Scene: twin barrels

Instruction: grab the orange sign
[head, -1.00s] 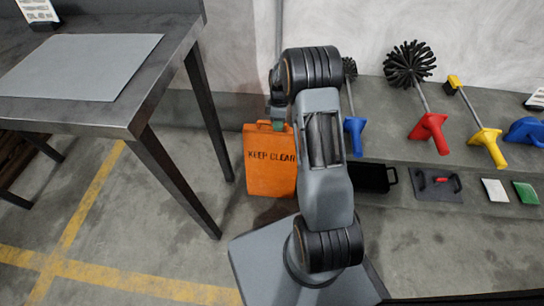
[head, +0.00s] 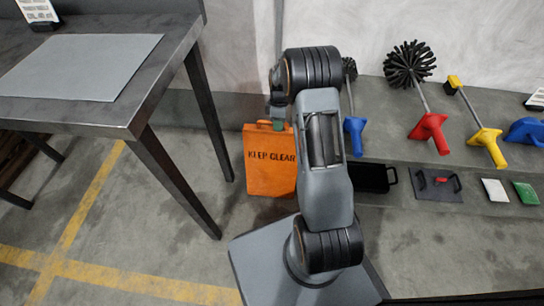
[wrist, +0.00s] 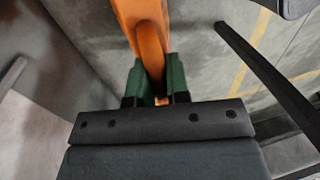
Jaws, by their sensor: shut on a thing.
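The orange sign (head: 269,165) reads "KEEP CLEAR" and stands upright beyond my arm, between the table and the ledge. Its right edge is partly hidden by my arm. My gripper (head: 279,124) is at the sign's top edge in the head view. In the wrist view the green fingertips of my gripper (wrist: 157,85) are shut on the sign's top part (wrist: 150,42), one finger on each side. Whether the sign's bottom touches the floor is hard to tell.
A metal table (head: 140,110) with a grey mat (head: 80,66) stands at the left. A low ledge (head: 400,175) at the right holds brushes, a black tray (head: 372,178) and small pads. Floor with yellow lines (head: 140,283) is open at the lower left.

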